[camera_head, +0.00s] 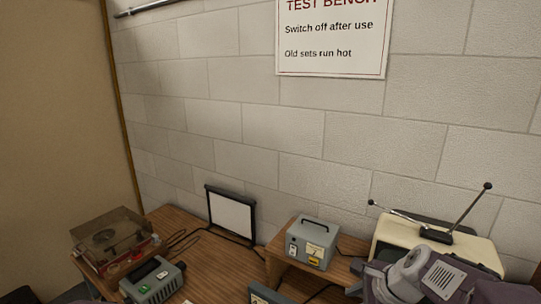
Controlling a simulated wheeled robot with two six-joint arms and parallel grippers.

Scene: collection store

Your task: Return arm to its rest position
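A purple-grey and light-grey part of my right arm (418,279) shows at the bottom right in the head view, in front of a cream television set (478,250) and hiding part of it. No fingertips of my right gripper can be made out. Only a small dark purple piece, probably of my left arm, shows at the bottom left corner. My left gripper is not in view.
A wooden bench (205,258) carries a turntable with a clear lid (110,238), a grey box with green and white switches (152,281), a framed white panel (232,214) and a grey meter box on a raised shelf (311,242). Antenna rods (468,206) rise above the television. A brick wall stands behind.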

